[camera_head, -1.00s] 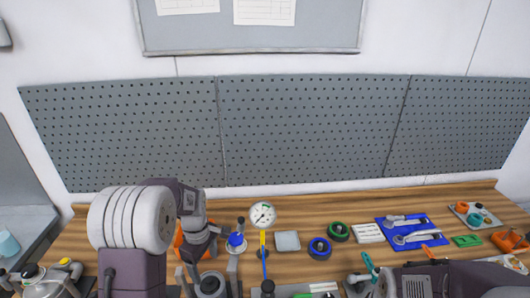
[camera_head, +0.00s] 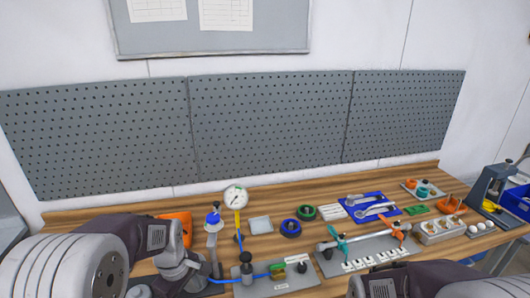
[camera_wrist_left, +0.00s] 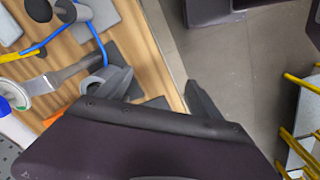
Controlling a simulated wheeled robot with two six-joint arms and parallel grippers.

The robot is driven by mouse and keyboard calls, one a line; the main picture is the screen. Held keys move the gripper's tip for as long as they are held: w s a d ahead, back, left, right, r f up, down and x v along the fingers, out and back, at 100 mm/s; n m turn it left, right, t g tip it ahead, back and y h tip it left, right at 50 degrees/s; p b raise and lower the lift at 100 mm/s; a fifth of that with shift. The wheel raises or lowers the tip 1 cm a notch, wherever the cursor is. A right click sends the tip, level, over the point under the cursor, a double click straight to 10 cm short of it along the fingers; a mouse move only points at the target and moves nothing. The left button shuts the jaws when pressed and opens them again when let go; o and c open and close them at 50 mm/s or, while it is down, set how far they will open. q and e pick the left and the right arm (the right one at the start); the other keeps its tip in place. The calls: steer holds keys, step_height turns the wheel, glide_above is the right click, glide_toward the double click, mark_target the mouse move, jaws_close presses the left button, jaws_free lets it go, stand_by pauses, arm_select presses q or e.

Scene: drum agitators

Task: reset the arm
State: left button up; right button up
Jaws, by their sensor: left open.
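My left arm comes in low from the left in the head view. Its gripper (camera_head: 203,274) is near the bench's front edge, left of a grey plate (camera_head: 274,284) with blue tubing. In the left wrist view the gripper (camera_wrist_left: 155,92) is open, its fingers well apart, with nothing seen between them. One finger is over the wooden bench and the other over the grey floor. My right arm shows only as a link at the bottom right of the head view; its gripper is out of view.
The wooden bench (camera_head: 340,189) holds a dial gauge (camera_head: 235,195), a blue tray (camera_head: 371,216) of tools and a grey tray (camera_head: 365,247) with teal and orange propellers. A dark stand (camera_head: 490,187) is at the right end. Grey floor (camera_wrist_left: 235,65) lies beyond the bench edge.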

arm_select(q)
steer(key=s+d+f+m+b, duration=0.2)
steer(key=s+f+m, duration=0.4)
steer(key=s+m, duration=0.4)
steer(key=m, duration=0.3)
steer(key=shift+d, duration=0.4)
